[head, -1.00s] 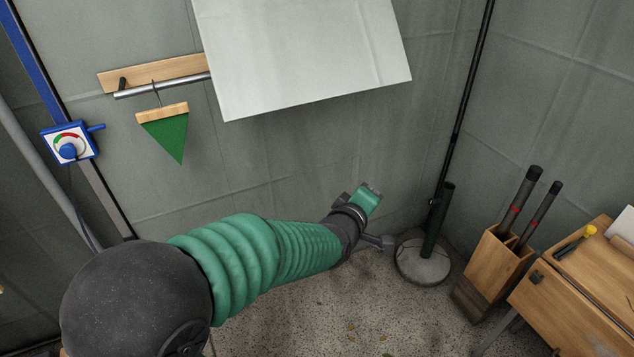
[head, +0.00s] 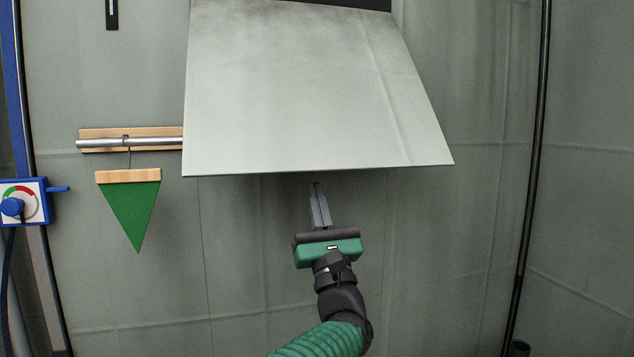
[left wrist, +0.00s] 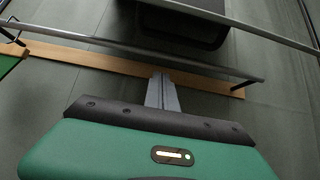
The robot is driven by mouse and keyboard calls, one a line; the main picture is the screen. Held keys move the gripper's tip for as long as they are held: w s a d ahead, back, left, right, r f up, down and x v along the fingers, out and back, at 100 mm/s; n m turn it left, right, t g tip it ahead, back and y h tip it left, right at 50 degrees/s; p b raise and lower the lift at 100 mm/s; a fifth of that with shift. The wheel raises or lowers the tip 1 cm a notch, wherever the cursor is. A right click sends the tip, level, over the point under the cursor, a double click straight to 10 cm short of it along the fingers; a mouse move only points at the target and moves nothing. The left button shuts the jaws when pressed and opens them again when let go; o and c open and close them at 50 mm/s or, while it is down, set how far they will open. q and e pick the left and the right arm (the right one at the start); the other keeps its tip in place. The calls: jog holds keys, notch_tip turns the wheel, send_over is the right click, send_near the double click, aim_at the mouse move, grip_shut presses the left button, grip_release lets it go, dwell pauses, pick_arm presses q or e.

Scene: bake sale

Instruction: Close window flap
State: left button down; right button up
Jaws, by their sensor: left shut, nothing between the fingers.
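The window flap (head: 310,95) is a pale grey panel on the tent wall. It is tilted out, with its lower edge free and a dark strip (head: 345,3) showing at its top. My left gripper (head: 317,188) is shut and empty, pointing up just below the middle of that lower edge. I cannot tell whether the fingertips touch the flap. In the left wrist view the closed fingers (left wrist: 161,92) point towards a wooden rail with a metal bar. My right gripper is not in view.
Left of the flap, a metal bar on a wooden rail (head: 95,133) carries a green pennant (head: 132,205). A blue box with a dial (head: 22,202) is at the far left. A dark pole (head: 535,170) stands at the right. The wall below the flap is clear.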

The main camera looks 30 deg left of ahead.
pick_arm(q)
jog(key=r, duration=0.1)
jog(key=r+b, duration=0.1)
jog(key=r, duration=0.1)
jog(key=r+b, duration=0.1)
jog(key=shift+s+d+r, duration=0.2)
jog(key=shift+d+r, duration=0.15)
jog(key=shift+d, duration=0.05)
